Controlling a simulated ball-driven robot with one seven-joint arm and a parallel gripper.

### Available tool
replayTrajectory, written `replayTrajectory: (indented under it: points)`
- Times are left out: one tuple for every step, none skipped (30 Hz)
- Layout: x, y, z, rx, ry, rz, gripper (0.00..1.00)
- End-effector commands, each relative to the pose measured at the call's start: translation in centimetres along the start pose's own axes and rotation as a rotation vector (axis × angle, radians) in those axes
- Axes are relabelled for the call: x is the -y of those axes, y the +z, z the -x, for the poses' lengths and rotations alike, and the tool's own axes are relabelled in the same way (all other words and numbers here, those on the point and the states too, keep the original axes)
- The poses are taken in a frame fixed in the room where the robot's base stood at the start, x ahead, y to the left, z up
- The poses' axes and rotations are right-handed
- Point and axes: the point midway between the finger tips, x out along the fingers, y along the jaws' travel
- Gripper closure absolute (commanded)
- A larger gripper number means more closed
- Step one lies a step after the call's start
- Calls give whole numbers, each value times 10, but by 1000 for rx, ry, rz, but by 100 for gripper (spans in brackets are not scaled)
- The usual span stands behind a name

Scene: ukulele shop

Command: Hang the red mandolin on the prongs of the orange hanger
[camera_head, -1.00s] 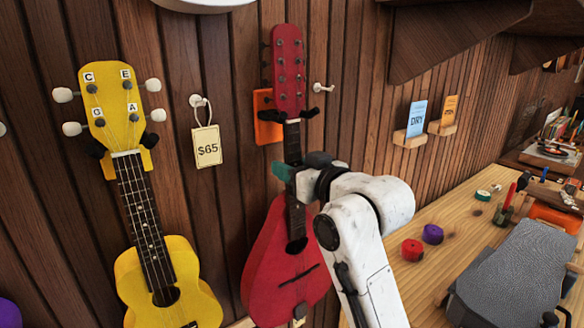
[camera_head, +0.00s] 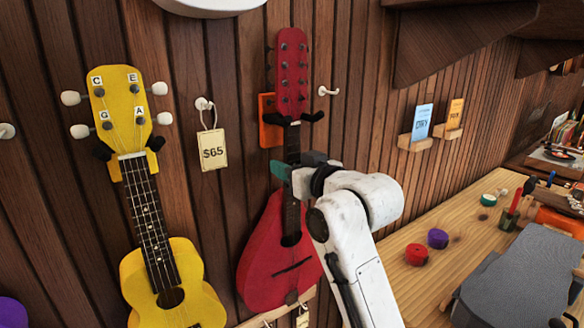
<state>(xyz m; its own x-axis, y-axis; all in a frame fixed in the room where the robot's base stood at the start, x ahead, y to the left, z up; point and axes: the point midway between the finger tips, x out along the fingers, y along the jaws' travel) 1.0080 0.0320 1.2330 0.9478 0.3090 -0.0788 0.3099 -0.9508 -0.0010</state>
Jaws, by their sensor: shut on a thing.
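The red mandolin (camera_head: 277,256) is upright against the plank wall, its headstock (camera_head: 291,72) up. The orange hanger (camera_head: 270,122) is on the wall behind the top of its neck, partly hidden. Dark prongs (camera_head: 312,117) show on both sides of the neck just below the headstock. Whether the headstock's weight rests on them I cannot tell. My gripper (camera_head: 286,170) is shut on the mandolin's neck below the prongs; my wrist hides part of the neck's right side.
A yellow ukulele (camera_head: 184,268) hangs to the left. A $65 tag (camera_head: 213,149) hangs between the instruments, and a white hook (camera_head: 328,91) is right of the headstock. A wooden bench (camera_head: 460,233) with red (camera_head: 416,254) and purple (camera_head: 438,238) rolls stands at right.

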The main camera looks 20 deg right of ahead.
Motion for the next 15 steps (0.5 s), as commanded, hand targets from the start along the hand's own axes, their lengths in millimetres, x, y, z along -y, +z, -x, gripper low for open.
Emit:
replayTrajectory:
  points:
    - [2,-6,0,-10,-4,3,100]
    - [2,-6,0,-11,-4,3,100]
    - [2,-6,0,-11,-4,3,100]
    - [2,-6,0,-11,-4,3,100]
    - [2,-6,0,-11,-4,3,100]
    - [3,-6,0,-11,-5,3,100]
    - [3,-6,0,-11,-5,3,100]
    - [3,-6,0,-12,-5,3,100]
    - [3,-6,0,-12,-5,3,100]
    - [3,-6,1,-12,-5,3,100]
    - [3,-6,2,-12,-5,3,100]
    - [3,-6,3,-11,-5,3,100]
    - [4,-6,4,-11,-5,3,100]
    - [4,-6,6,-11,-5,2,100]
    - [4,-6,7,-11,-5,3,100]
